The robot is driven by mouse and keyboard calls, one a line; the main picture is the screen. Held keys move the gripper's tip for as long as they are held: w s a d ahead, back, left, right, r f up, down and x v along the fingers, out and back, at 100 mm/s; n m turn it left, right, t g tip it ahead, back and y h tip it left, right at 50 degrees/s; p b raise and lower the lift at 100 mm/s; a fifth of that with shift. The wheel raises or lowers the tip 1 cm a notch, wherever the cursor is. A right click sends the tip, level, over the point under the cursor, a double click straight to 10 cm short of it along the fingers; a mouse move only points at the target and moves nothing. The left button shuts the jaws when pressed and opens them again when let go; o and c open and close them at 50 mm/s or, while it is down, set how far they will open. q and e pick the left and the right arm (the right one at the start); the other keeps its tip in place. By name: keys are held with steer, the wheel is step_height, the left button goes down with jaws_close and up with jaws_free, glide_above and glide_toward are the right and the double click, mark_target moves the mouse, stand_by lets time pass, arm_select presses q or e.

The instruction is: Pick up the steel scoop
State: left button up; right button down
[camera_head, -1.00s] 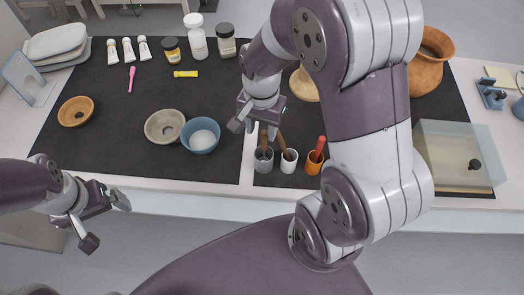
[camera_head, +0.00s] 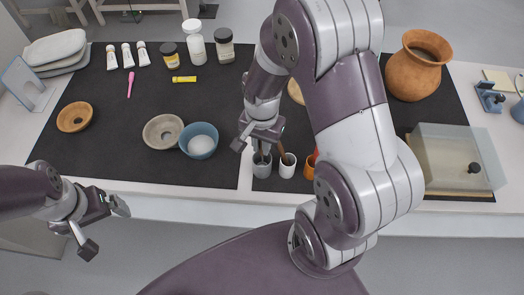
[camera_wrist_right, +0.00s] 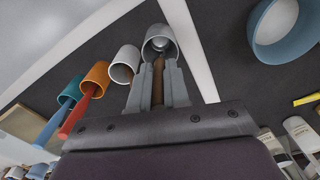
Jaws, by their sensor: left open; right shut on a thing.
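The steel scoop stands head down in the grey cup (camera_head: 262,170), and only part of it shows. In the right wrist view its brown handle (camera_wrist_right: 158,82) runs between my right fingers, and its shiny steel head (camera_wrist_right: 158,44) shows inside the cup's mouth. My right gripper (camera_head: 260,148) is shut on the handle just above the cup; it also shows in the right wrist view (camera_wrist_right: 158,85). My left gripper (camera_head: 108,225) is open and empty in front of the table, at lower left.
Beside the grey cup stand a white cup (camera_head: 287,170) with a brown-handled tool and an orange cup (camera_head: 309,171) with a red-handled one. A blue bowl (camera_head: 199,132) and a beige bowl (camera_head: 156,139) lie left. A glass-sided box (camera_head: 455,160) stands right.

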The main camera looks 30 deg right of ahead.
step_height(320, 180, up, 18)
steer(key=p, duration=0.3)
steer(key=shift+p, duration=0.4)
